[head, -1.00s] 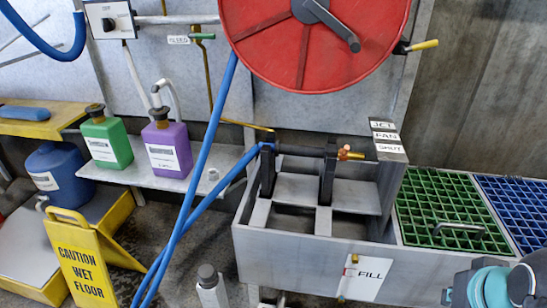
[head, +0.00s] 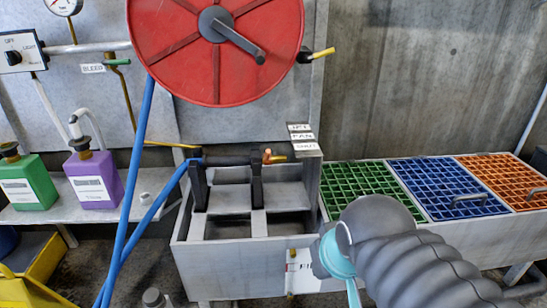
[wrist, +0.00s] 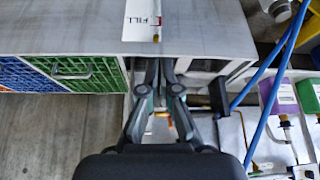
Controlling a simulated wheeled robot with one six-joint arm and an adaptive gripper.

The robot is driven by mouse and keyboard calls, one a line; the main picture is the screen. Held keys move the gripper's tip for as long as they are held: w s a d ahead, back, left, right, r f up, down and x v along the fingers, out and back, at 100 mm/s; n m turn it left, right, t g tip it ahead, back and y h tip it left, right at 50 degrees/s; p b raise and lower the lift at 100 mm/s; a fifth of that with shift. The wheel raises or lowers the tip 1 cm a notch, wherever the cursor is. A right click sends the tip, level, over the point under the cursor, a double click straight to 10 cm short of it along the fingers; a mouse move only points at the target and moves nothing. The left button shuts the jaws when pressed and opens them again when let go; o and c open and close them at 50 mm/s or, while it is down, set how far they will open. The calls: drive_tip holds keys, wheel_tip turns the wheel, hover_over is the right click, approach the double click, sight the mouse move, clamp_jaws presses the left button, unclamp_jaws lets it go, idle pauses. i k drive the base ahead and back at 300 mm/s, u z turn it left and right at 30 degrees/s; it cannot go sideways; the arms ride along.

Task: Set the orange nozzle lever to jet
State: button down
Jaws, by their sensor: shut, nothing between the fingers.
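The dark spray nozzle (head: 232,160) lies across two black cradle posts on the grey sink, with a blue hose at its left end. Its orange lever (head: 277,157) is at the right end and points right, close to the lowest plate. The white plates (head: 302,137), reading JET, FAN and SHUT from top to bottom, stand just right of the lever. My gripper (wrist: 165,66) is shut and empty in the wrist view, over the grey sink's front part below the FILL label. In the head view my arm hides it.
The grey sink (head: 225,258) carries a FILL sign (head: 302,262) in front. Green (head: 355,187), blue (head: 432,188) and orange (head: 500,180) grates run to the right. A red hose reel (head: 190,60) hangs above the nozzle, and blue hose drops left of the sink.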

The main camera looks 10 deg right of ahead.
sight(268, 156)
drive_tip(key=z, duration=1.2)
drive_tip(key=k, duration=0.7)
drive_tip(key=u, duration=0.95)
drive_tip(key=i, duration=0.5)
drive_tip(key=u, duration=0.05)
